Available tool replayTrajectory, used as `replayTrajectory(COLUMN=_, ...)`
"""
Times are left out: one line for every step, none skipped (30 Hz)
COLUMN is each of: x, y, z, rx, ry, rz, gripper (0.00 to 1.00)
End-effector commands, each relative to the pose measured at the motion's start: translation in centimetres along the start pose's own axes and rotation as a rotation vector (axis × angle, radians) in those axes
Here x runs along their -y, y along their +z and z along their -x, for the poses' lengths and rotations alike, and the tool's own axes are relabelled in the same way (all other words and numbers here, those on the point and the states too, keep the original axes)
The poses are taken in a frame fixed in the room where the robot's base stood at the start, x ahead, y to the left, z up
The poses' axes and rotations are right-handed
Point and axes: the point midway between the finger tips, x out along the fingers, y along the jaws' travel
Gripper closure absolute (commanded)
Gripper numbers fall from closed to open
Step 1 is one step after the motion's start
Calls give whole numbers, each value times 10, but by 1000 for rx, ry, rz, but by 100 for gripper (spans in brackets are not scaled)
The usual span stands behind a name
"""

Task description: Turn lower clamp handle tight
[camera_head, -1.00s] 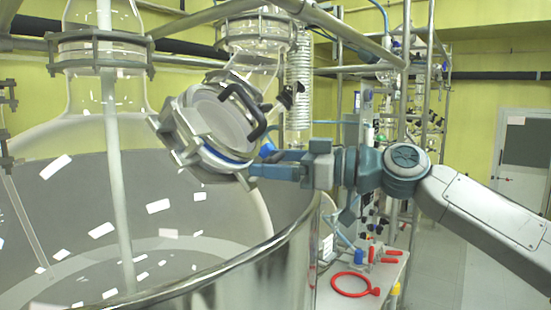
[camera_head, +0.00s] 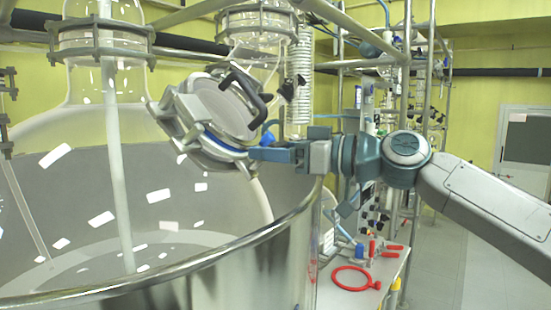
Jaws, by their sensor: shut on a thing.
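A round glass port with a grey clamp ring (camera_head: 172,112) and a pale disc lid (camera_head: 222,108) is tilted on the shoulder of the big glass vessel, left of centre. The lid carries a black bail handle (camera_head: 252,92). A dark upper clamp handle (camera_head: 291,88) sticks out at the lid's upper right. A small blue piece (camera_head: 268,139), seemingly the lower clamp handle, shows at the port's lower right. My gripper (camera_head: 256,154) reaches in from the right and is shut at this spot. Its fingers hide most of what they hold.
The large glass vessel (camera_head: 60,190) sits in a shiny metal jacket (camera_head: 250,262) whose rim passes below my gripper. Metal pipes and a coiled glass condenser (camera_head: 299,75) stand behind the port. A bench with a red ring (camera_head: 351,279) is at lower right.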

Motion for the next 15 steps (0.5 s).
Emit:
replayTrajectory(x=-2, y=4, z=2, rx=-3, ry=32, rz=-20, gripper=59)
replayTrajectory(x=-2, y=4, z=1, rx=-3, ry=47, rz=-35, gripper=59)
replayTrajectory(x=-2, y=4, z=2, rx=-3, ry=69, rz=-59, gripper=59)
replayTrajectory(x=-2, y=4, z=1, rx=-3, ry=84, rz=-78, gripper=59)
replayTrajectory(x=-2, y=4, z=2, rx=-3, ry=100, rz=-98, gripper=59)
replayTrajectory(x=-2, y=3, z=2, rx=-2, ry=122, rz=-123, gripper=59)
replayTrajectory(x=-2, y=3, z=2, rx=-3, ry=137, rz=-141, gripper=59)
replayTrajectory(x=-2, y=2, z=2, rx=-4, ry=153, rz=-159, gripper=59)
replayTrajectory(x=-2, y=2, z=2, rx=-4, ry=173, rz=-182, gripper=59)
replayTrajectory(x=-2, y=1, z=2, rx=-4, ry=187, rz=-200, gripper=59)
replayTrajectory(x=-2, y=1, z=2, rx=-5, ry=201, rz=-217, gripper=59)
replayTrajectory(x=-2, y=0, z=2, rx=-5, ry=218, rz=-237, gripper=59)
replayTrajectory(x=-2, y=0, z=2, rx=-5, ry=230, rz=-253, gripper=59)
replayTrajectory(x=-2, y=0, z=2, rx=-5, ry=244, rz=-268, gripper=59)
replayTrajectory(x=-2, y=-1, z=2, rx=-6, ry=260, rz=-288, gripper=59)
